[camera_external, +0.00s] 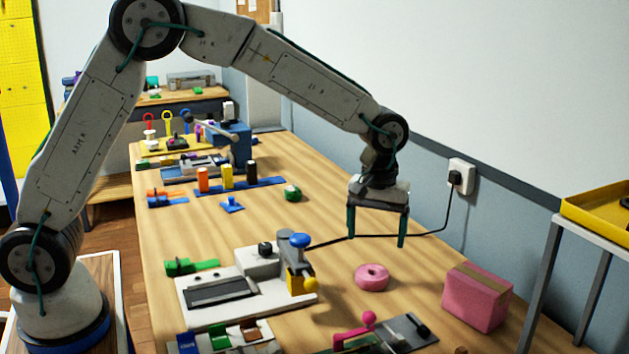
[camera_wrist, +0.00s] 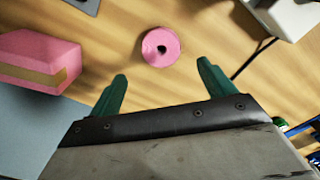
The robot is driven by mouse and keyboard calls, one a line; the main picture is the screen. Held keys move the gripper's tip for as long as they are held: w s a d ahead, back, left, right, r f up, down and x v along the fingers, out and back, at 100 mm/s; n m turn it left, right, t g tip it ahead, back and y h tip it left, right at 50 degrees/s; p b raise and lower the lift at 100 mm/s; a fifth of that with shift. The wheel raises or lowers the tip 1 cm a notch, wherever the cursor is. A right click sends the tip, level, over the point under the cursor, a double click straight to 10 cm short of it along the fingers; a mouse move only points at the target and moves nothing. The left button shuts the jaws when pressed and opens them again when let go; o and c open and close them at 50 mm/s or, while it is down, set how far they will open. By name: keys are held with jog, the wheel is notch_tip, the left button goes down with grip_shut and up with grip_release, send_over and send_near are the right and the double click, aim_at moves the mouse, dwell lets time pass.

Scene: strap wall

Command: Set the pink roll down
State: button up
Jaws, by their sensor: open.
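The pink roll (camera_external: 372,277) lies flat on the wooden table, its hole facing up. It also shows in the wrist view (camera_wrist: 160,47), beyond my fingertips and roughly midway between them. My gripper (camera_external: 376,240) hangs above the table with its two green fingers spread and nothing between them. In the external view the roll is a little below and nearer than the fingers, apart from them. The green fingers (camera_wrist: 160,76) are also wide apart in the wrist view.
A pink box (camera_external: 477,297) with a tan band stands right of the roll. A white machine with a blue knob (camera_external: 247,284) is to the left, its black cable running to a wall socket (camera_external: 460,178). A pink-handled tool (camera_external: 378,336) lies in front.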

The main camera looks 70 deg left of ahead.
jog(key=s+a+r+m, duration=0.2)
jog(key=s+a+r, duration=0.1)
jog(key=s+r, duration=0.65)
jog(key=s+a+r+m, duration=0.2)
jog(key=s+a+r, duration=0.3)
jog(key=s, duration=0.7)
jog(key=s+a+f+m+t, duration=0.1)
jog(key=s+m, duration=0.4)
jog(key=s, duration=1.6)
jog(key=shift+s+a+f, duration=0.3)
jog(key=shift+a+f, duration=0.15)
jog(key=shift+f, duration=0.15)
